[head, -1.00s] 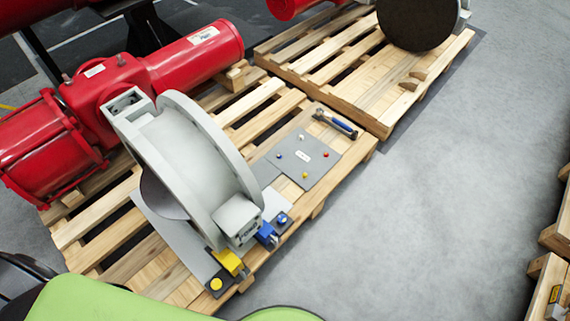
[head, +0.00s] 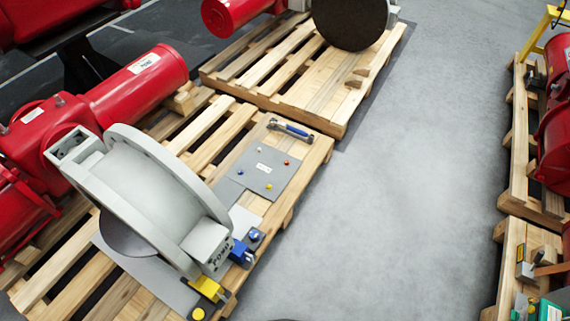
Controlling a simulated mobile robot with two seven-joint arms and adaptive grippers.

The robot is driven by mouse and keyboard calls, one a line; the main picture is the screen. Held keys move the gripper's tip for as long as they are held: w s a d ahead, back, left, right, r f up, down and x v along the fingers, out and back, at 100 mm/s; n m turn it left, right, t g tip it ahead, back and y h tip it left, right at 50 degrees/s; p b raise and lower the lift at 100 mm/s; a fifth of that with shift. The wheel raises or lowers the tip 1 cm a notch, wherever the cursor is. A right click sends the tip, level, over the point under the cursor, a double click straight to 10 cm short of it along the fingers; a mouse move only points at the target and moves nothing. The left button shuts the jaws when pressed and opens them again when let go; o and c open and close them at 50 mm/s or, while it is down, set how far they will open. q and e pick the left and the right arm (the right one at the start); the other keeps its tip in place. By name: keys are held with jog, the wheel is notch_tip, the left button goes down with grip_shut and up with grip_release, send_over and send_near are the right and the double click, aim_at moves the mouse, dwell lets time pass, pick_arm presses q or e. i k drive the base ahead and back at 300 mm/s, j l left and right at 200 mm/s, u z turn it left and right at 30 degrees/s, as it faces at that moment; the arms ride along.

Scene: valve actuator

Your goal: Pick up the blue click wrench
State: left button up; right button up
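The blue click wrench (head: 291,130) lies on the far right corner of the near pallet (head: 318,155), just beyond a grey plate. It has a blue handle and a metallic head at its left end. Nothing touches it from above. Neither of my grippers shows in the head view.
A grey valve body (head: 165,195) and red actuator (head: 110,95) fill the near pallet's left. A grey plate (head: 262,170) carries small coloured knobs. Blue (head: 241,252) and yellow (head: 208,288) blocks sit in front. Another pallet (head: 335,112) stands behind. Grey floor (head: 420,190) is clear at right.

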aim_at(273, 122)
jog(key=u, duration=0.4)
jog(key=i+l+u, duration=0.2)
jog(key=u, duration=0.25)
jog(key=i+l+u, duration=0.15)
jog(key=l+u, duration=0.25)
jog(key=i+l+u, duration=0.1)
jog(key=l+u, duration=0.8)
jog(key=i+j, duration=0.05)
jog(key=j, duration=0.05)
